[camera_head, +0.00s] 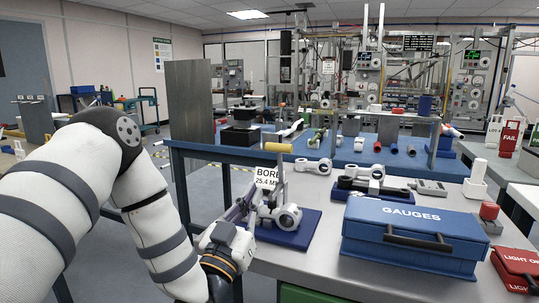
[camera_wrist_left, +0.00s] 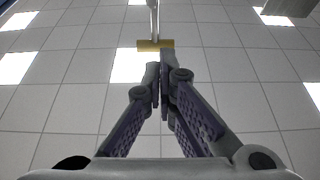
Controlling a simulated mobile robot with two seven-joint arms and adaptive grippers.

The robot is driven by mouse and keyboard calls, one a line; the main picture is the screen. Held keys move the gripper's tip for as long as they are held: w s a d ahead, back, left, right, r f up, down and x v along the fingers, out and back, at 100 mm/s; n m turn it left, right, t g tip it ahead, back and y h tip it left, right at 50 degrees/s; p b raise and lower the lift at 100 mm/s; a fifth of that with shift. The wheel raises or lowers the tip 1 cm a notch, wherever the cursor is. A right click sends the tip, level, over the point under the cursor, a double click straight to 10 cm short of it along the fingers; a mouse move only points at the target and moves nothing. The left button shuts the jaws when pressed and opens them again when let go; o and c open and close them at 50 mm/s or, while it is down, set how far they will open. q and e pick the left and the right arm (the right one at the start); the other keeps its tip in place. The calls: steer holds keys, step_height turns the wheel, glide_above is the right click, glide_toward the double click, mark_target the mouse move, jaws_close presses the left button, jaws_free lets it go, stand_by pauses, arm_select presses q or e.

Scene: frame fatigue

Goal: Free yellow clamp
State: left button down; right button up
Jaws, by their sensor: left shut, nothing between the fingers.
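A yellow bar-shaped handle (camera_head: 277,147), apparently the yellow clamp's, sits across the top of a thin metal upright on the near bench. It also shows in the left wrist view (camera_wrist_left: 155,45), beyond my fingertips. My left gripper (camera_head: 254,192) points up beside the upright, below the yellow handle. In the left wrist view its purple-sided fingers (camera_wrist_left: 160,78) are together and empty, with a visible distance in the picture between the tips and the yellow handle. The lower part of the clamp is partly hidden by a white BORE sign (camera_head: 267,178). My right gripper is not in view.
A blue plate (camera_head: 295,236) with a grey ringed part (camera_head: 289,217) lies right of my gripper. A blue GAUGES case (camera_head: 415,232) and a red box (camera_head: 517,266) stand further right. A blue-topped bench with fixtures lies behind.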

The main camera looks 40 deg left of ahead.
mark_target(276, 151)
arm_select(q)
steer(key=x, duration=0.5)
steer(key=r+p+x, duration=0.1)
steer(key=x, duration=0.5)
steer(key=shift+s+d, duration=0.2)
steer(key=shift+s, duration=0.05)
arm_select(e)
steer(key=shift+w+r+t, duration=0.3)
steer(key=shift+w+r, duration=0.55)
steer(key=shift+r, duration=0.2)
arm_select(q)
steer(key=shift+w, duration=0.1)
